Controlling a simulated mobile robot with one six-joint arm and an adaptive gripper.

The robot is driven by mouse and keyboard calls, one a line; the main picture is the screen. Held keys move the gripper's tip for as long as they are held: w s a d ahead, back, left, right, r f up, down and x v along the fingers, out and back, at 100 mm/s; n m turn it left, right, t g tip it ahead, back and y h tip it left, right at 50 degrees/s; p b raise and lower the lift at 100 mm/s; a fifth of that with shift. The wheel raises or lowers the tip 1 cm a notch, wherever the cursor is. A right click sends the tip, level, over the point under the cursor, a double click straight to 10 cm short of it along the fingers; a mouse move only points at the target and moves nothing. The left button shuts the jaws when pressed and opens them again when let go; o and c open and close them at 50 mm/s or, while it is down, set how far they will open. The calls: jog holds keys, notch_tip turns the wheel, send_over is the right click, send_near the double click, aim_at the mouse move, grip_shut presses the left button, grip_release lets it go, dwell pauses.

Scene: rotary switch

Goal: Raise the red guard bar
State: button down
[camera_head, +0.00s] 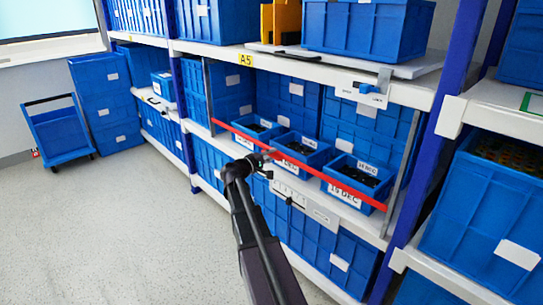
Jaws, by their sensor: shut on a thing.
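The red guard bar (325,176) runs across the front of the middle shelf, in front of several small blue bins. It slopes down to the right in the picture, between two grey side rails. My gripper (270,155) is at the bar, left of its middle, and is shut on it. The dark gripper body and my arm hide a little of the shelf edge behind them. The fingertips are small and partly hard to make out.
The small blue bins (357,175) hold dark parts and stand right behind the bar. A grey side rail (402,170) and a blue rack post (440,120) stand at the right. A blue cart (60,135) stands at the far left. The floor (110,230) on the left is clear.

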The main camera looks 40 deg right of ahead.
notch_tip(320, 180, up, 20)
jog(key=p, duration=1.9)
jog(key=shift+p, duration=0.4)
jog(key=shift+w+d, duration=0.1)
jog(key=shift+w, duration=0.05)
jog(key=c, duration=0.7)
grip_release()
jog(key=shift+r, duration=0.15)
jog(key=a, duration=0.8)
jog(key=s+a, duration=0.1)
jog(key=a, duration=0.3)
